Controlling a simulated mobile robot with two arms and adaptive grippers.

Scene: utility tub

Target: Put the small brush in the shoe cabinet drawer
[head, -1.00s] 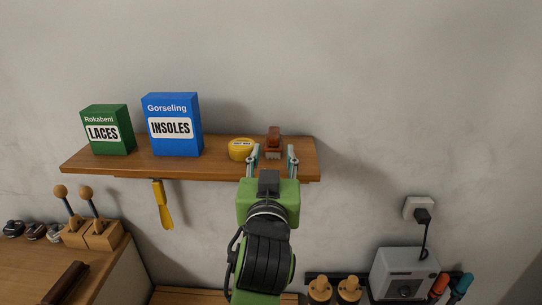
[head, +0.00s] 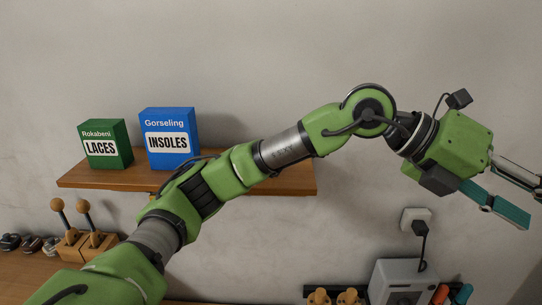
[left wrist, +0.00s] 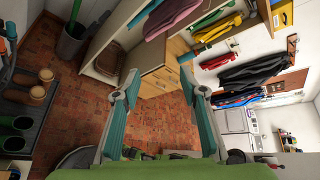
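The small brush does not show in either view now. My left arm crosses in front of the right part of the wall shelf (head: 85,178), where a small brown brush-like item stood earlier. My left gripper (head: 533,205) is at the right edge of the head view, well right of the shelf. In the left wrist view its two fingers (left wrist: 160,84) are spread, with nothing between them. A pale wooden cabinet with drawer fronts (left wrist: 155,83) shows beyond the fingers; I cannot tell if it is the shoe cabinet. My right gripper is out of view.
A green laces box (head: 104,132) and a blue insoles box (head: 168,128) stand on the shelf. A grey machine (head: 403,283) sits below a wall socket (head: 415,218). Boots (left wrist: 30,92) and hanging clothes (left wrist: 245,73) line the wrist view. Brick floor (left wrist: 75,130) is open.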

